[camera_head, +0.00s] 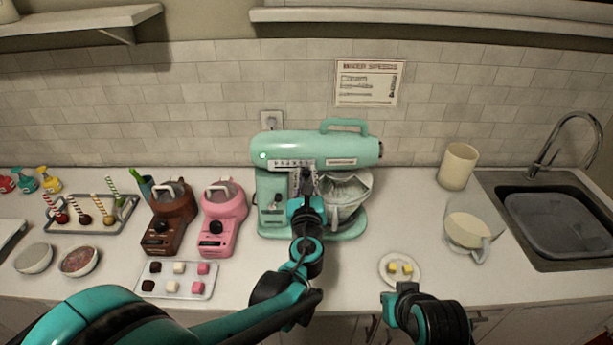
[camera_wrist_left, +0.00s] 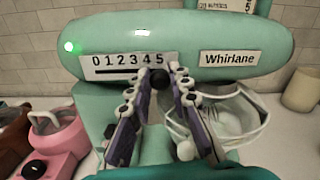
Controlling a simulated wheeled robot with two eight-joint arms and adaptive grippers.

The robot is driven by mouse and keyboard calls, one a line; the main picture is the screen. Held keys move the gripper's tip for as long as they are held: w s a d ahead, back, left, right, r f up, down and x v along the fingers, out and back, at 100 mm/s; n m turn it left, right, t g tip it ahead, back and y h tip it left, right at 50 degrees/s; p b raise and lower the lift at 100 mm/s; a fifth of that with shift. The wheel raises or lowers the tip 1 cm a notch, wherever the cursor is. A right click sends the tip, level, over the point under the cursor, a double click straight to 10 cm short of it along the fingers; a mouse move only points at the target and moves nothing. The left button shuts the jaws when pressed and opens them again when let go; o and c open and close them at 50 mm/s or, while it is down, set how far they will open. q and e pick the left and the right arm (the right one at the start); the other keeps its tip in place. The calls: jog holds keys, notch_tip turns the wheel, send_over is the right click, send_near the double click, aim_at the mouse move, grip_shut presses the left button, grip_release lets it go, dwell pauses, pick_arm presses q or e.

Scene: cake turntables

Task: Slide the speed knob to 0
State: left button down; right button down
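The mint-green stand mixer (camera_head: 345,148) stands against the back wall. In the left wrist view, its head (camera_wrist_left: 225,38) carries a white speed scale (camera_wrist_left: 105,60) marked 0 to 5, with a dark slot below the numbers. A dark speed knob (camera_wrist_left: 158,74) shows near the 5 end, partly hidden by the fingers. My left gripper (camera_wrist_left: 165,72) is in front of the scale, its fingers apart on either side of the knob; contact cannot be told. In the head view, my left gripper (camera_head: 306,180) hides part of the scale. My right gripper (camera_head: 405,287) is low at the front; its fingers are unclear.
A bowl (camera_head: 348,188) sits under the mixer head. Pink (camera_head: 222,215) and brown (camera_head: 170,222) small mixers stand to the left. A plate with yellow cubes (camera_head: 400,282), a pitcher (camera_head: 470,232) and a sink (camera_head: 560,220) are to the right. A green light (camera_wrist_left: 69,46) glows on the mixer.

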aim_at(275, 165)
pick_arm(q)
jog(key=a, duration=0.8)
jog(key=shift+a, duration=0.2)
jog(key=shift+d, duration=0.1)
jog(key=c, duration=1.6)
grip_release()
jog(key=shift+o, duration=1)
jog(key=shift+a, duration=0.25)
jog(key=shift+d, duration=0.1)
